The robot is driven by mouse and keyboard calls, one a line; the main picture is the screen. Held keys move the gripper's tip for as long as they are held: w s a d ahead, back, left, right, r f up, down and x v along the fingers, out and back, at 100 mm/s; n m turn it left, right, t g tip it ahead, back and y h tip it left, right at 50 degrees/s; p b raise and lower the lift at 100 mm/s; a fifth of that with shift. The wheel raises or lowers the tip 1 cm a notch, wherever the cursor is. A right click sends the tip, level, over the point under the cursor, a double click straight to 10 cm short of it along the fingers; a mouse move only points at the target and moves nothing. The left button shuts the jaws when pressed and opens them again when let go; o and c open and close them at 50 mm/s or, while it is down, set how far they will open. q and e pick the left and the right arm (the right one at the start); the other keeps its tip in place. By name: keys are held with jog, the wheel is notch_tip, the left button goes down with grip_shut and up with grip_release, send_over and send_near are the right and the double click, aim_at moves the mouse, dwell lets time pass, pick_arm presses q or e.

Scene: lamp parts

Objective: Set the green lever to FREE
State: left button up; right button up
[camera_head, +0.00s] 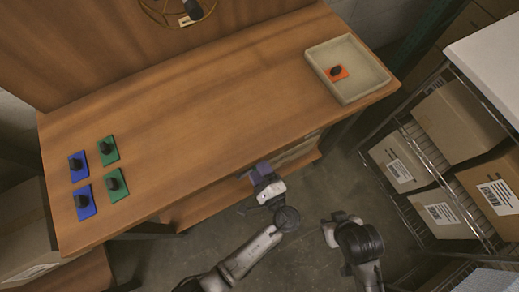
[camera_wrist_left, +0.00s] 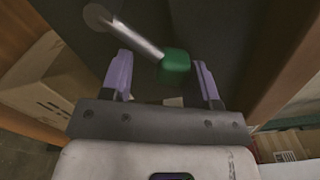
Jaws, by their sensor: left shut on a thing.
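The green lever shows in the left wrist view as a green block-shaped knob (camera_wrist_left: 175,67) on a slanted metal rod. The rod runs up and left to a rounded end. My left gripper (camera_wrist_left: 162,62) has its purple fingers on either side of the knob and is shut on it. In the head view my left gripper (camera_head: 260,172) is at the table's front edge, and the lever is hidden there. No FREE marking can be read.
The wooden table (camera_head: 200,105) holds blue and green plates with black knobs at the left, such as a green plate (camera_head: 116,190). A beige tray (camera_head: 376,80) with an orange plate (camera_head: 342,72) stands at the right end. A shelf with boxes (camera_head: 455,120) is at the right.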

pick_arm(q)
jog(key=o, duration=1)
jog(key=shift+r, duration=0.25)
jog(key=o, duration=0.3)
jog(key=shift+a+f, duration=0.1)
jog(key=shift+a, duration=0.1)
jog(key=shift+o, duration=0.2)
jog(key=p+v, duration=0.2)
jog(key=v, duration=1.1)
jog(key=shift+s, duration=0.45)
jog(key=shift+d, duration=0.1)
